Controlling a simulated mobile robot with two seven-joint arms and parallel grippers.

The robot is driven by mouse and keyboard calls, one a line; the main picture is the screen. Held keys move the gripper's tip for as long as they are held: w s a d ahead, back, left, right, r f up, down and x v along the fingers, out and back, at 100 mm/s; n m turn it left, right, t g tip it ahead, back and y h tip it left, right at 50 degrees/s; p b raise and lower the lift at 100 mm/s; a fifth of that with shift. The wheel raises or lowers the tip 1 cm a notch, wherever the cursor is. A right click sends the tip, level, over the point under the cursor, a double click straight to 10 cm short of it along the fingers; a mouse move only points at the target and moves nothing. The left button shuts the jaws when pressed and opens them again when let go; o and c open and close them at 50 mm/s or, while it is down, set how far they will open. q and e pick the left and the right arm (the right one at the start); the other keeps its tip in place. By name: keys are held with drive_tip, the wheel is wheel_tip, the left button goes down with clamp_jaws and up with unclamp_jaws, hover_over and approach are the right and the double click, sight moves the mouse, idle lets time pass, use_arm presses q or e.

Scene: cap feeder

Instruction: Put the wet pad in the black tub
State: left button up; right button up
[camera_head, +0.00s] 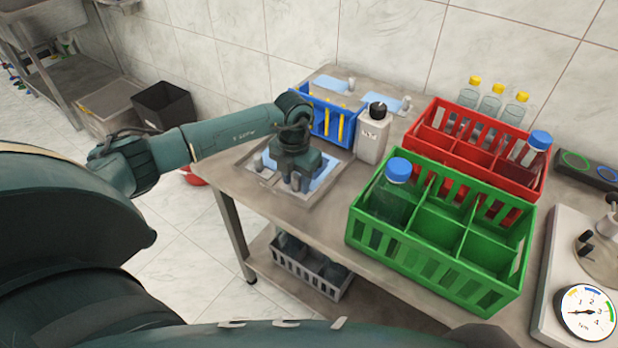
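A blue pad (325,171) lies in a shallow metal tray (240,168) at the table's left front corner. I take it to be the wet pad; its wetness does not show clearly. My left gripper (295,182) points down over this pad, with its fingertips low at the pad. A small grey piece shows between the fingers. I cannot tell whether they grip it, and the gripper hides part of the pad. The black tub (165,103) stands at the left, away from the table, and looks open at the top. My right gripper is not in view.
A blue crate (322,112) and a white bottle (371,138) stand just behind my gripper. Green (440,278) and red (520,182) crates with bottles fill the table's middle. Two more blue pads lie at the back. Floor shows between table and tub.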

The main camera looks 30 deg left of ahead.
use_arm(q)
drive_tip(key=shift+c, duration=0.5)
